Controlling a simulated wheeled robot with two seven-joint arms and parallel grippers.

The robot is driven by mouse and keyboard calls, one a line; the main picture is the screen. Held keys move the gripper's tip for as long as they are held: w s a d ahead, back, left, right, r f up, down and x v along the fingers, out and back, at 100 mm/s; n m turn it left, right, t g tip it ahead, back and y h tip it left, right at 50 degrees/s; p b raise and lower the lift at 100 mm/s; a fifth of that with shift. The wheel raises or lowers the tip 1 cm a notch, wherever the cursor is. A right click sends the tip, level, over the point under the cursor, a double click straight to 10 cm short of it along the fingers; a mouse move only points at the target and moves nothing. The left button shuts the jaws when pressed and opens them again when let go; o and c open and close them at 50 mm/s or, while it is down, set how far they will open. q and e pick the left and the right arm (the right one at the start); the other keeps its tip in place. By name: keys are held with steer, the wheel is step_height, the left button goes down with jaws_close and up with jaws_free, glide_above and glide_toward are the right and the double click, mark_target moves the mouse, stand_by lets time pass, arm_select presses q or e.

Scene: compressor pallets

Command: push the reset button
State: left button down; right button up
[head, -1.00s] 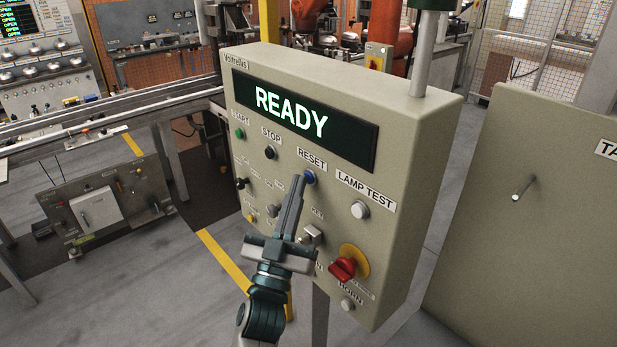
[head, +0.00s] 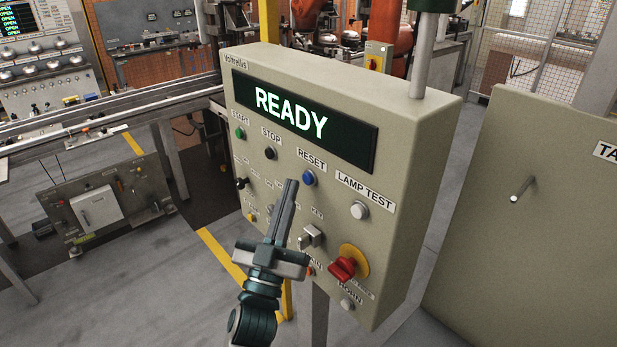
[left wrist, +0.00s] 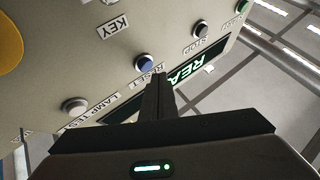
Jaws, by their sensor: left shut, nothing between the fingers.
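The blue reset button (head: 309,178) sits below the RESET label on the beige control box (head: 420,130). It also shows in the left wrist view (left wrist: 145,62), just beyond the fingertips. My left gripper (head: 291,183) is shut and empty, its fingertips a little to the left of the button in the head view and apart from it. The closed fingers also show in the left wrist view (left wrist: 159,77). The display (head: 300,117) above reads READY. My right gripper is not in view.
The black stop button (head: 270,153), the green start button (head: 240,134) and the white lamp test button (head: 359,210) are neighbours on the panel. A key switch (head: 311,236) and a red rotary handle (head: 343,268) stick out lower down.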

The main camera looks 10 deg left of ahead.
arm_select(q)
steer(key=shift+s, duration=0.1)
steer(key=shift+s+a+p, duration=0.35)
steer(key=shift+s+a, duration=0.6)
steer(key=shift+s, duration=0.2)
steer(key=shift+s+a+p, duration=0.3)
steer(key=shift+s+a, duration=0.6)
steer(key=shift+s, duration=0.25)
steer(key=shift+f, duration=0.1)
